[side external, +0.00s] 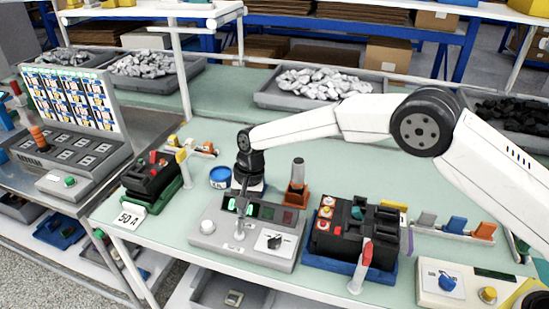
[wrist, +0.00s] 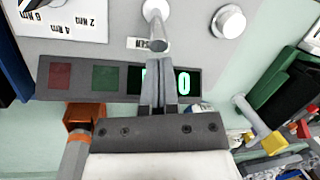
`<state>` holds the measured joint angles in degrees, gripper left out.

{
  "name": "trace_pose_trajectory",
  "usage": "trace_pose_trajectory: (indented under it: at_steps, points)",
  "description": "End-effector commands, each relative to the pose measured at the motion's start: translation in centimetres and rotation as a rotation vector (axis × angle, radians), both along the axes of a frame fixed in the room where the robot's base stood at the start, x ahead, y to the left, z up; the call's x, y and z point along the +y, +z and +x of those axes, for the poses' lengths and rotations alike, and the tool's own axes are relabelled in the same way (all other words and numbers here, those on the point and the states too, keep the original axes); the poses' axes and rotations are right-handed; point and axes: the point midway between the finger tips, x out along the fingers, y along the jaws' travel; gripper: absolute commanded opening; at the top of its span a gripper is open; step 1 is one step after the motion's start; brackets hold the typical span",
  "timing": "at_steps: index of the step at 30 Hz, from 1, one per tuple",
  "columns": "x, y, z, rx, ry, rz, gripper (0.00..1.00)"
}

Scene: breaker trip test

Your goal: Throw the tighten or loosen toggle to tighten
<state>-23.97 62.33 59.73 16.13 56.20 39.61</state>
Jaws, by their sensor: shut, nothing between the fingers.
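The grey control box (side external: 222,247) stands on the green bench in the side view. Its metal toggle (side external: 239,234) sits between a white round button (side external: 207,227) and a black dial (side external: 274,242). In the wrist view the toggle (wrist: 157,28) is a silver lever beside a small label that is partly hidden and upside down. My gripper (side external: 242,208) is shut and empty, pointing down over the box's display. In the wrist view my gripper's fingertips (wrist: 157,62) are just below the lever's end; I cannot tell if they touch it. The display shows a green 0 (wrist: 183,83), partly covered by the fingers.
A red lamp (wrist: 60,76) and a green lamp (wrist: 106,76) sit beside the display. An orange-based tool holder (side external: 297,192) stands behind the box. A black breaker in a blue tray (side external: 345,275) is close on the right. Another breaker (side external: 150,178) and a blue tin (side external: 220,177) are left.

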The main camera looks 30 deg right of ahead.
Motion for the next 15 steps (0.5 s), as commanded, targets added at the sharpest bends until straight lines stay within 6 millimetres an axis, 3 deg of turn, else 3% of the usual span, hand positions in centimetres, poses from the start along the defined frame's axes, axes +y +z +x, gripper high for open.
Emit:
trace_pose_trajectory:
  at_steps: [6, 15]
  points:
    - [0.32, -1.3, -0.07, -0.001, 0.0, 0.0, 0.0]
    - [0.33, -1.45, -0.08, -0.001, -0.001, 0.0, 0.0]
